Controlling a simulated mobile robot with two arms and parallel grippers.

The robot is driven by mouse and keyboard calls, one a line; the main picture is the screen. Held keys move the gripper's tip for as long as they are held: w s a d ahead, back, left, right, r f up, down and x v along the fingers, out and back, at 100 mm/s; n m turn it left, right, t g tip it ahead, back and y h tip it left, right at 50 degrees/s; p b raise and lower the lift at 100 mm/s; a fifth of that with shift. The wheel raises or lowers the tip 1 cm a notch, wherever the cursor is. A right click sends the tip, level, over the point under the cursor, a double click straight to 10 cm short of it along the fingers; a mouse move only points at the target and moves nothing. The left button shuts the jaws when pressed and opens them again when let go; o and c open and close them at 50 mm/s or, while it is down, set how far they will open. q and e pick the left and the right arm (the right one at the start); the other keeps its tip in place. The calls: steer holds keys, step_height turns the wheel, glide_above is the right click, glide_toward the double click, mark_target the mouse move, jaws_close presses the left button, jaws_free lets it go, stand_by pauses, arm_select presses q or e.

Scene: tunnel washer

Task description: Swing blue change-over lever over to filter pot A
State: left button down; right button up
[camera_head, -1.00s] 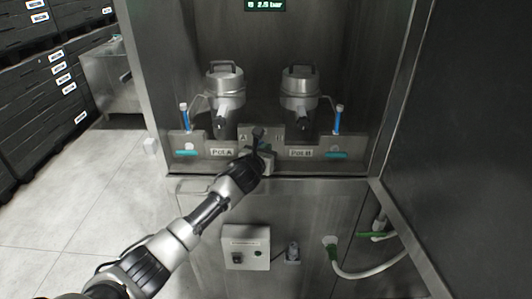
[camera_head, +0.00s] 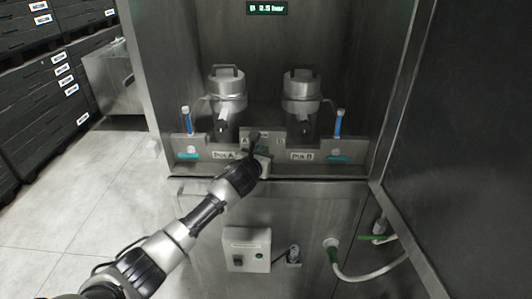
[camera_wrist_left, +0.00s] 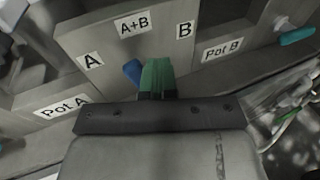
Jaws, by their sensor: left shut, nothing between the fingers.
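The blue change-over lever (camera_wrist_left: 132,70) shows in the left wrist view as a short blue piece against the grey panel. It lies below the gap between the A label (camera_wrist_left: 90,61) and the A+B label (camera_wrist_left: 133,23). My left gripper (camera_wrist_left: 157,78) has its green fingers shut with nothing between them. The fingers are right beside the lever, on its right; I cannot tell if they touch. In the head view my left gripper (camera_head: 256,143) is at the middle of the panel and hides the lever. Filter pot A (camera_head: 226,92) stands left of it, filter pot B (camera_head: 302,92) right.
Upright blue-filled tubes (camera_head: 187,119) and teal handles (camera_head: 187,155) flank the pots. The display (camera_head: 267,8) reads "B 2.5 bar". Below are a switch box (camera_head: 247,250) and a hose (camera_head: 362,272). A dark panel (camera_head: 465,150) closes the right side.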

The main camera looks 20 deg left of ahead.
arm_select(q)
steer(key=shift+s+a+p, duration=0.25)
steer(key=shift+a+p, duration=0.15)
steer(key=shift+a, duration=0.5)
steer(key=shift+s+a+f, duration=0.15)
steer(key=shift+a+f, duration=0.05)
steer(key=shift+a, duration=0.45)
steer(key=shift+a+p, duration=0.1)
steer(key=shift+p, duration=0.2)
steer(key=shift+s+a+r+p, duration=0.15)
steer(key=shift+a+r+p, duration=0.05)
steer(key=shift+a+p, duration=0.15)
steer(key=shift+s, duration=0.1)
